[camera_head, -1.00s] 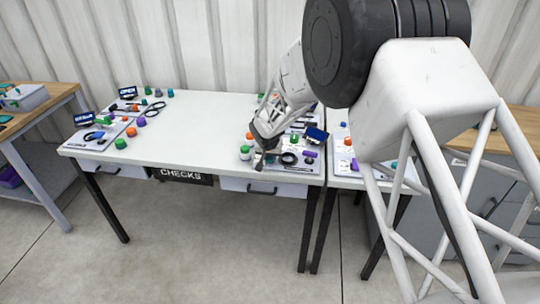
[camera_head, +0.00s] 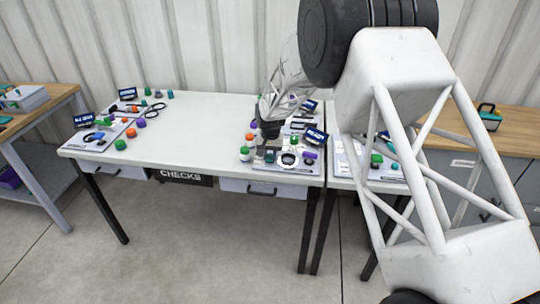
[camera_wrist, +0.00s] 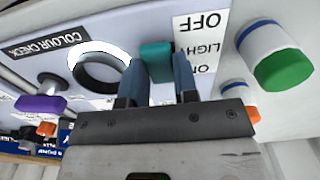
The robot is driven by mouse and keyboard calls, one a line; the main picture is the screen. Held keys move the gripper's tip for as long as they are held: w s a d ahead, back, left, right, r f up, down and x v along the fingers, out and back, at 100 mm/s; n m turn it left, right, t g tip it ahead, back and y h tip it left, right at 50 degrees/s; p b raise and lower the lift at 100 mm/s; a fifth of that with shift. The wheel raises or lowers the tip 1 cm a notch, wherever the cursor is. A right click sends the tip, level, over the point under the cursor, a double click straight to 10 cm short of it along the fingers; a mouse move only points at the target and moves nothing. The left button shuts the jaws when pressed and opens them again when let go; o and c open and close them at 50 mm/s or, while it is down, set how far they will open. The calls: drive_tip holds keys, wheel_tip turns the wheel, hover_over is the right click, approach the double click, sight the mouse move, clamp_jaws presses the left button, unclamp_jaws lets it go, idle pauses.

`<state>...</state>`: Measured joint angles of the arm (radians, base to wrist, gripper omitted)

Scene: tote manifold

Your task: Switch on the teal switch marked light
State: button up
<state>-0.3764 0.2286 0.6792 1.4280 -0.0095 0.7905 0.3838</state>
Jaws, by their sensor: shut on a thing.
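The teal switch (camera_wrist: 157,60) sits on the light panel in the wrist view, beside a white label (camera_wrist: 201,45) reading OFF, LIGHT and ON. My gripper (camera_wrist: 158,76) has its two blue-grey fingers on either side of the switch and is shut on it. The fingers hide part of the switch. In the head view my gripper (camera_head: 269,138) is low over the panel (camera_head: 262,165) at the right end of the white table. A round ring (camera_head: 290,159) beside the gripper glows white; it also shows in the wrist view (camera_wrist: 98,70).
A green-capped knob (camera_wrist: 282,68) stands close to the right of my fingers, and a purple knob (camera_wrist: 41,104) to the left. A small blue screen (camera_head: 315,136) stands behind the ring. The middle of the white table (camera_head: 195,120) is clear.

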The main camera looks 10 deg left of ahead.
sight(271, 156)
drive_tip(key=shift+w+g, duration=0.1)
drive_tip(key=shift+g, duration=0.2)
drive_tip(key=o, duration=0.9)
drive_tip(key=shift+r, duration=0.1)
drive_tip(key=shift+w+r, duration=0.15)
drive_tip(key=shift+r, duration=3.7)
